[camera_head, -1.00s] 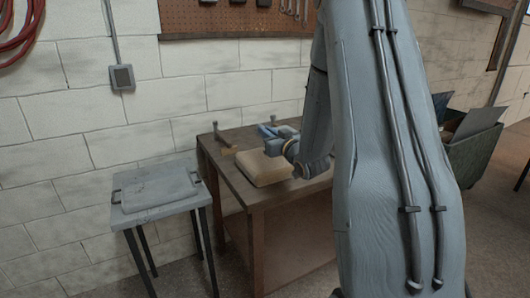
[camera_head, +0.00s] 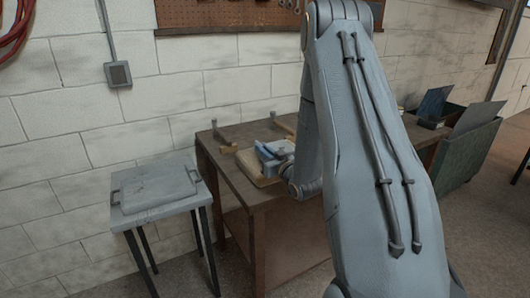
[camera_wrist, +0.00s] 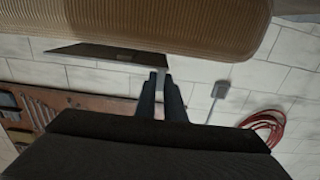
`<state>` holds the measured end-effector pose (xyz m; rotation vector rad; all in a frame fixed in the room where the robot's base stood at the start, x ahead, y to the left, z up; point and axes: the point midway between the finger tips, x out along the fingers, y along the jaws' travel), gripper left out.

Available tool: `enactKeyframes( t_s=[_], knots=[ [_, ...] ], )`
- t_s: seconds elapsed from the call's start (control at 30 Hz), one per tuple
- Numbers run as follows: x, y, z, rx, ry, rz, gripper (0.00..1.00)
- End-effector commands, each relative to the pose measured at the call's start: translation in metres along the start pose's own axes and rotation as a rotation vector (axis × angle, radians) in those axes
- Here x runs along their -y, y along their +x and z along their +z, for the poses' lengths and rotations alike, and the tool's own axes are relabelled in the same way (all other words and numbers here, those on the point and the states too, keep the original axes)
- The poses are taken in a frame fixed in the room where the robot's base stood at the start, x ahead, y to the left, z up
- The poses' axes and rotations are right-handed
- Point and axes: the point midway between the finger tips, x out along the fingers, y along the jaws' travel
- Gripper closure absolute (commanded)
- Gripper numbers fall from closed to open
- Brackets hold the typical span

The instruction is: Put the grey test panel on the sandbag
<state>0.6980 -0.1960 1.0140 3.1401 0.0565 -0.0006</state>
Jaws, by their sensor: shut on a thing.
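The tan sandbag (camera_head: 246,166) lies on the near end of the brown bench, largely covered by my gripper in the head view. It fills the top of the wrist view (camera_wrist: 150,25), which looks upside down. My gripper (camera_head: 270,148) is just above the sandbag. In the wrist view my fingers (camera_wrist: 160,78) are shut on a dark, thin plate at their tips, which I take for the grey test panel (camera_wrist: 105,52). The panel shows almost edge-on, close to the sandbag. I cannot tell whether they touch.
The brown bench (camera_head: 228,188) stands against the block wall, with clamps (camera_head: 222,137) behind the sandbag. A small side table (camera_head: 188,207) with a grey tray (camera_head: 155,187) is at left. A green bin (camera_head: 468,155) with an upright sheet stands at right.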

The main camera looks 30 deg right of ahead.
Motion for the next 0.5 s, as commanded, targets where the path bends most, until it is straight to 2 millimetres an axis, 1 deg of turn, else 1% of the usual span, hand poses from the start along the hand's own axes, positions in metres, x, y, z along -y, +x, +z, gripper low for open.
enactKeyframes(
  t_s=[0.1, 0.17, 0.5],
  knots=[
    [-0.001, 0.000, 0.011, 0.000, -0.001, 0.001, 1.00],
    [-0.001, 0.000, 0.013, -0.002, -0.001, 0.002, 1.00],
    [-0.001, 0.000, 0.016, -0.002, -0.001, 0.002, 1.00]
  ],
)
